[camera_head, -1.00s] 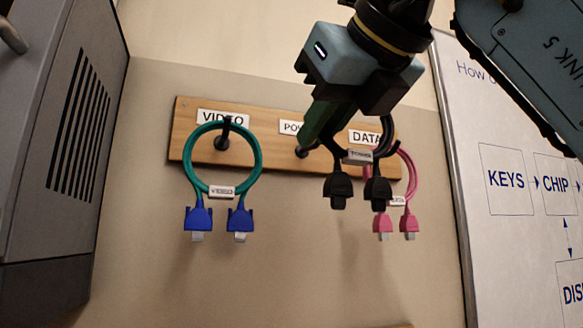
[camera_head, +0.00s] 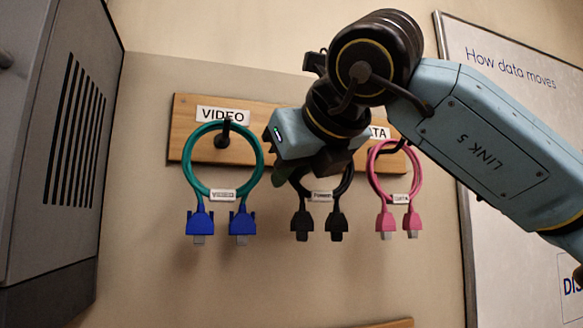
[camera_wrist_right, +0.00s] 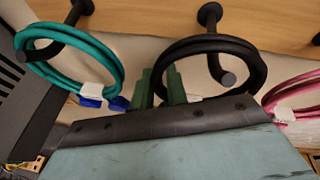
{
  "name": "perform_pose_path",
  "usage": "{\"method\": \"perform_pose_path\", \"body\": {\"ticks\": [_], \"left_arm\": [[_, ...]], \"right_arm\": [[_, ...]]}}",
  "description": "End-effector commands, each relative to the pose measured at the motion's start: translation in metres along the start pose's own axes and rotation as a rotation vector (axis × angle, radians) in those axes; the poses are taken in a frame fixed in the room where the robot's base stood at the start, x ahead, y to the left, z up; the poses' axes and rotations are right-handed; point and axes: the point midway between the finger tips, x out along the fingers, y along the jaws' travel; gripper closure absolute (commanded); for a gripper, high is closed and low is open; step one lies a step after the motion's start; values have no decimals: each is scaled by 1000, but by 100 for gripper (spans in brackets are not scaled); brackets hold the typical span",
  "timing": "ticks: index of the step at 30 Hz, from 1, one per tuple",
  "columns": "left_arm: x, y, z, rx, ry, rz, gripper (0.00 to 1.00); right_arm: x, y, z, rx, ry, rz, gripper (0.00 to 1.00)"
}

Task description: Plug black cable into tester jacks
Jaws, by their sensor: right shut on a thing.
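The black cable (camera_head: 320,195) is a loop with a POWER tag and two black plugs (camera_head: 301,222) hanging down. My right gripper (camera_head: 284,172) is at the upper left of this loop, its dark green fingers largely behind the wrist. In the right wrist view its fingers (camera_wrist_right: 160,90) are closed on the left side of the black cable (camera_wrist_right: 258,72). A dark peg (camera_wrist_right: 222,68) shows through the loop; I cannot tell whether the cable rests on it. No tester jacks can be made out. My left gripper is not in view.
A wooden board (camera_head: 183,130) holds pegs and labels. A green cable (camera_head: 255,150) with blue plugs hangs left, close to my gripper; a pink cable (camera_head: 414,165) hangs right. A grey vented cabinet (camera_head: 95,50) stands far left, a whiteboard (camera_head: 500,90) right.

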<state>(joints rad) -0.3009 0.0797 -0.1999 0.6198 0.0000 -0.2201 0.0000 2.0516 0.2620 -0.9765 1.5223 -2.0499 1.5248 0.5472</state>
Motion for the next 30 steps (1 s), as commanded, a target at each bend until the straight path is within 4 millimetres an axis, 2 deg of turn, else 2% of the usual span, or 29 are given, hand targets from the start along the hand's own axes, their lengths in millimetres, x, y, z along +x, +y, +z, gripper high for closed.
{"method": "perform_pose_path", "body": {"ticks": [7, 8, 12, 23, 26, 30], "left_arm": [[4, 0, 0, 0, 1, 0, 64], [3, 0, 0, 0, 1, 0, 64], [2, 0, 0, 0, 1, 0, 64], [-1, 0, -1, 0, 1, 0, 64], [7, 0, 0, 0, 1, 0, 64], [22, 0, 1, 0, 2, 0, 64]], "right_arm": [[1, 1, -3, 0, -1, 0, 100], [1, 1, -2, 0, 1, 0, 81], [1, 0, -2, 0, 0, 0, 64], [1, 1, -3, -1, 1, 1, 64], [-12, 1, -4, -1, -4, -2, 64], [-42, 4, -6, -1, -7, -3, 64]]}}
